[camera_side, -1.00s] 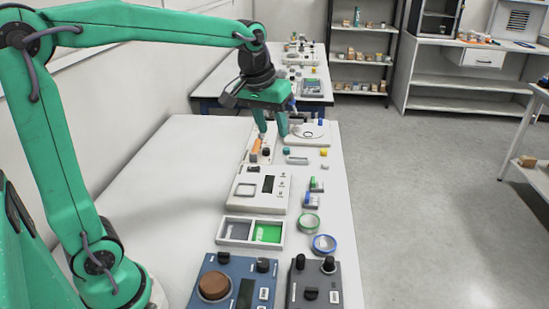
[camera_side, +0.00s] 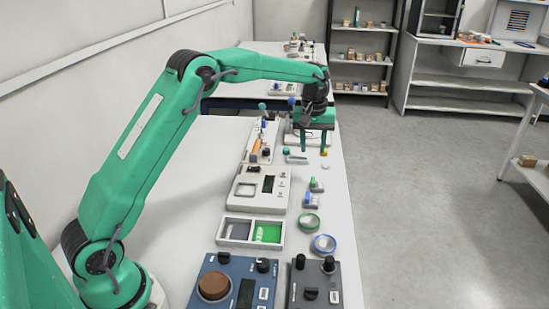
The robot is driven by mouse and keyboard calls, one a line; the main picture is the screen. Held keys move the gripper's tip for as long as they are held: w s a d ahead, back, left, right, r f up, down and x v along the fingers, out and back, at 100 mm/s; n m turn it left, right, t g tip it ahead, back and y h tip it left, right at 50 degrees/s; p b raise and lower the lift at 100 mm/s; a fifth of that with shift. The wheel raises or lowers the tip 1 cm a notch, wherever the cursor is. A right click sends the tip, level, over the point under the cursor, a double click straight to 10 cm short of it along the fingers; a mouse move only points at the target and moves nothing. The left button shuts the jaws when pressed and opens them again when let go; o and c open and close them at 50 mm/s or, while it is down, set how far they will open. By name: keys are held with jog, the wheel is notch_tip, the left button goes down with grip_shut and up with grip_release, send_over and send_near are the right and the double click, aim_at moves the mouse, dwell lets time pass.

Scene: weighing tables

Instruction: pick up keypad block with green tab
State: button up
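A small grey block with a green tab (camera_side: 316,186) lies on the white table near its right edge, right of the white device with a dark display. At this size I cannot make out keys on it. A similar block with a blue tab (camera_side: 311,200) lies just in front of it. My gripper (camera_side: 313,150) points down over the far part of the table, beyond both blocks and apart from them. Its two green fingers are spread, with nothing visible between them. The fingers partly hide the white device behind them.
A white device with a display (camera_side: 270,184), a two-part tray (camera_side: 237,229), a green tape roll (camera_side: 309,223) and a blue tape roll (camera_side: 324,244) stand nearby. A grey bar (camera_side: 297,159) and a teal piece (camera_side: 287,151) lie near the gripper. The table's left side is clear.

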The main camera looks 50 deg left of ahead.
jog(key=n, duration=0.1)
send_over(313, 180)
jog(key=shift+g, duration=0.3)
notch_tip(313, 180, down, 6)
jog(key=shift+w+r, duration=0.1)
jog(key=shift+r, duration=0.05)
jog(key=shift+f, duration=3.9)
grip_shut()
